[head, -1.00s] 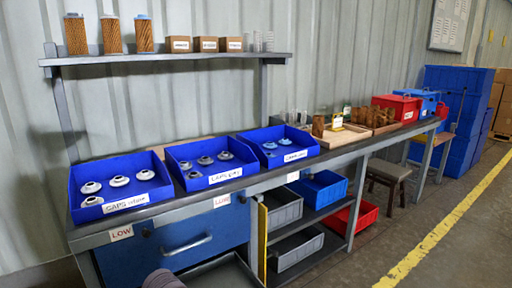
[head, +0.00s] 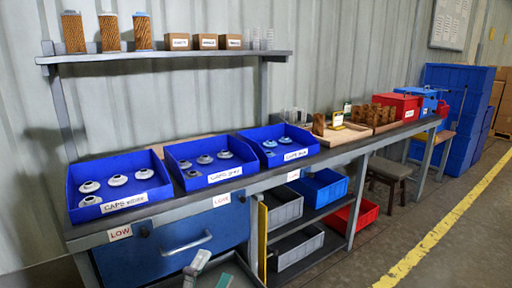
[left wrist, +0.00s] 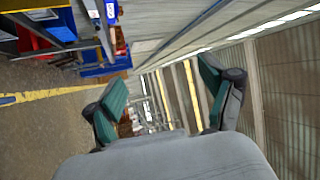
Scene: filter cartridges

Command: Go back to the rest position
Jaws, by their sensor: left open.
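My left gripper (head: 212,272) shows at the bottom edge of the head view, in front of the blue drawer (head: 184,238) under the bench. In the left wrist view its two green-padded fingers (left wrist: 161,108) stand wide apart with nothing between them. The gripper is open, empty and clear of the bench. My right gripper is in neither view.
The bench holds three blue bins of caps: left (head: 75,197), middle (head: 171,160) and right (head: 244,143). A shelf (head: 170,56) above carries filter cartridges and small boxes. Grey crates (head: 297,251) stand below. The floor (head: 455,250) at right is clear.

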